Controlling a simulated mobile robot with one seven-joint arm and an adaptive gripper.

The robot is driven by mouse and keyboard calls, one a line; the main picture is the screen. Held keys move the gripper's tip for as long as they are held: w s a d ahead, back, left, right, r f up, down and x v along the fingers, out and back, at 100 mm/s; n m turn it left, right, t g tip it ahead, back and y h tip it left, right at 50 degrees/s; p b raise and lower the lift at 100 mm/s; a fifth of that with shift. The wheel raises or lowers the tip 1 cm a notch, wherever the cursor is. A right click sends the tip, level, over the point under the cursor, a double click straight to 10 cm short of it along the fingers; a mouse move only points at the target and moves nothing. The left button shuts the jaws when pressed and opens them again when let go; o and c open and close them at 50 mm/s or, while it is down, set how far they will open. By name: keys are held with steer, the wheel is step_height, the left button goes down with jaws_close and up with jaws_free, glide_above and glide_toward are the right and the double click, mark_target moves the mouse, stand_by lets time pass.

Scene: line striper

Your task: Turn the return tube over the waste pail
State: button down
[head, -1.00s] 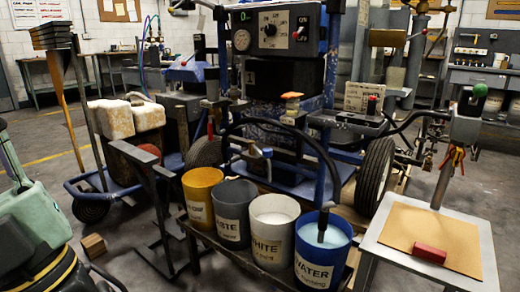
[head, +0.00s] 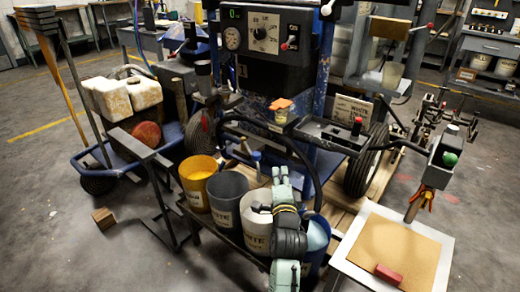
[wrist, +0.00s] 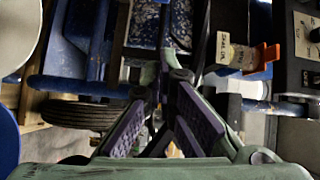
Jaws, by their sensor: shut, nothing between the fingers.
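The return tube (head: 301,158) is a black arc in the head view, rising from the machine's left and bending down at the right to the blue water pail (head: 318,232). Its lower end is hidden behind my arm. The grey waste pail (head: 227,186) stands between the yellow pail (head: 197,169) and the white pail (head: 257,203). My gripper (head: 280,170) is above the white pail's right side, left of the tube's descending part in the picture. In the wrist view its fingers (wrist: 165,73) meet at the tips, shut and empty. I cannot make out the tube there.
A jar with an orange top (head: 281,109) sits on the machine; it also shows in the wrist view (wrist: 240,55). A side table (head: 345,268) with a tan board and red block (head: 389,273) is at right. A wooden block (head: 103,218) lies on the open floor at left.

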steer(key=w+a+m+p, duration=0.1)
steer(key=w+a+p, duration=0.1)
steer(key=w, duration=0.6)
steer(key=shift+w+a+f, duration=0.2)
steer(key=shift+a+f, duration=0.25)
steer(key=shift+a, duration=0.15)
steer(key=shift+a, duration=0.1)
